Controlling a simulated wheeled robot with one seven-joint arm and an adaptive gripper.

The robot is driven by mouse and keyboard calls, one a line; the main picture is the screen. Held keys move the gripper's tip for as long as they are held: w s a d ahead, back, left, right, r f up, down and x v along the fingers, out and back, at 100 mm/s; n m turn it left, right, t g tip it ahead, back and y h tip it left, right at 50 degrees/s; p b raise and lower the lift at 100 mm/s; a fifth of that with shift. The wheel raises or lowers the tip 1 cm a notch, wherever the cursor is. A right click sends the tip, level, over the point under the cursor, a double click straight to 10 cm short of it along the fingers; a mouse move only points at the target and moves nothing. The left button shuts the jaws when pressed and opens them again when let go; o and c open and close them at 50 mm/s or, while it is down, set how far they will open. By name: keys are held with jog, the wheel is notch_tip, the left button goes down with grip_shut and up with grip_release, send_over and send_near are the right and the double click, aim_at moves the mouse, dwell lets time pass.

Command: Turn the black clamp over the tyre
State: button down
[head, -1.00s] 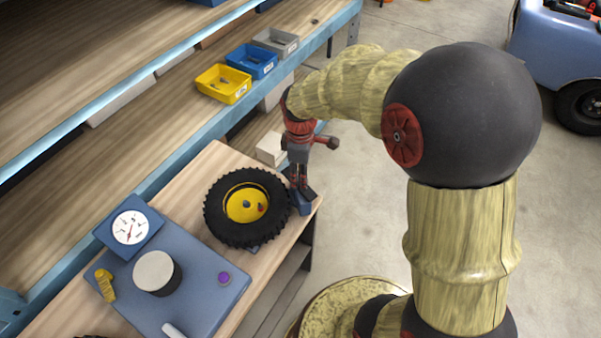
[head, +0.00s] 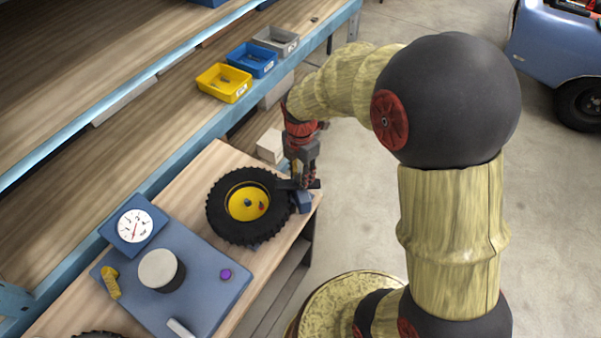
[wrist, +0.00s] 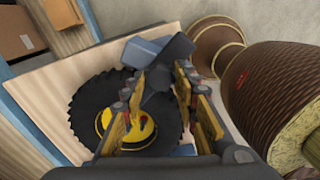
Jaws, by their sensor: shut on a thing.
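The tyre (head: 223,225), black and knobbly with a yellow hub (head: 242,203), lies flat on the wooden bench; its tread and hub also show in the wrist view (wrist: 88,102). The black clamp (head: 285,184) is a dark bar on a blue block (head: 304,202) at the tyre's right side. Its left end reaches the tyre's edge and appears to lie over it. In the wrist view the clamp (wrist: 157,88) shows between the fingers. My gripper (head: 307,180) points down and is shut on the clamp; its fingers also show in the wrist view (wrist: 160,78).
A blue plate (head: 215,265) with a dial gauge (head: 135,226), a white-topped black cylinder (head: 160,270) and a purple button (head: 226,274) lies left of the tyre. Yellow, blue and grey bins (head: 223,83) stand on the shelf behind. The bench's right edge is close to the clamp.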

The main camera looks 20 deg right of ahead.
jog(key=shift+n, duration=1.2)
jog(key=c, duration=1.4)
grip_release()
jog(key=shift+r, duration=0.1)
notch_tip(320, 180, up, 12)
